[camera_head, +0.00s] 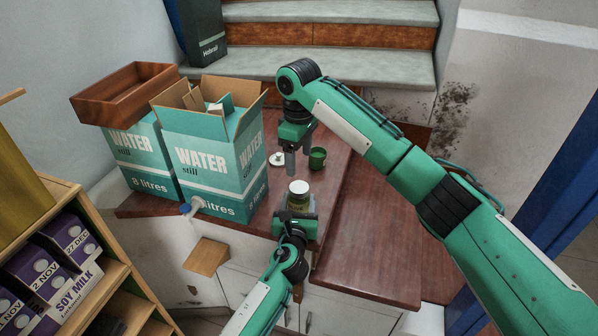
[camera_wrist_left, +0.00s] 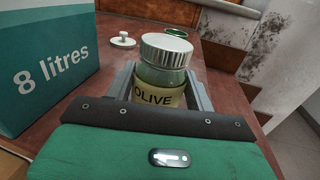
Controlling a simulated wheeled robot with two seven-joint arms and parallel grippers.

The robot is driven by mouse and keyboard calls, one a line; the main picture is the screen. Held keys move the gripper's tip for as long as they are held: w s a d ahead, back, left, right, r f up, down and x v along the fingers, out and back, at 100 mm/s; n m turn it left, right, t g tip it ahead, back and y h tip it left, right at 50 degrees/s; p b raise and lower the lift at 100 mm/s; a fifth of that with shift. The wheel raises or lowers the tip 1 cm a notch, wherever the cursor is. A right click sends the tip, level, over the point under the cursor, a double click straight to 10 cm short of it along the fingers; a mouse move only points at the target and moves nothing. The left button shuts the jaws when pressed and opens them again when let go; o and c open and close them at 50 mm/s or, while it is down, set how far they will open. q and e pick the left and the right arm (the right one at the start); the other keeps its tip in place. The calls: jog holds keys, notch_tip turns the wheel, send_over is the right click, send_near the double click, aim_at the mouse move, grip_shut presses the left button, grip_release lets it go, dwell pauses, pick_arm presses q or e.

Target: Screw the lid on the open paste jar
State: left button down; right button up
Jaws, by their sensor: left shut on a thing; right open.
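The paste jar (camera_head: 298,203) stands upright near the front edge of the brown worktop. In the left wrist view the jar (camera_wrist_left: 158,97) has a cream label reading "OLIVE". A silver lid (camera_wrist_left: 166,48) sits on its mouth, and it also shows in the head view (camera_head: 299,187). I cannot tell whether the lid is screwed tight. My left gripper (camera_wrist_left: 165,92) is shut on the jar, one finger on each side. My right gripper (camera_head: 296,158) points down behind the jar, open and apart from the lid, with nothing visible between its fingers.
The worktop right of the jar is clear.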

jog(key=shift+r, duration=1.5)
pick_arm(q)
jog(key=shift+c, duration=2.2)
grip_release()
jog(key=s+a, duration=0.1)
jog(key=s, duration=1.2)
jog(key=shift+s+a, duration=0.2)
jog(key=shift+s, duration=0.15)
pick_arm(e)
jog(key=shift+r, duration=0.15)
pick_arm(q)
jog(key=shift+s+f, duration=0.1)
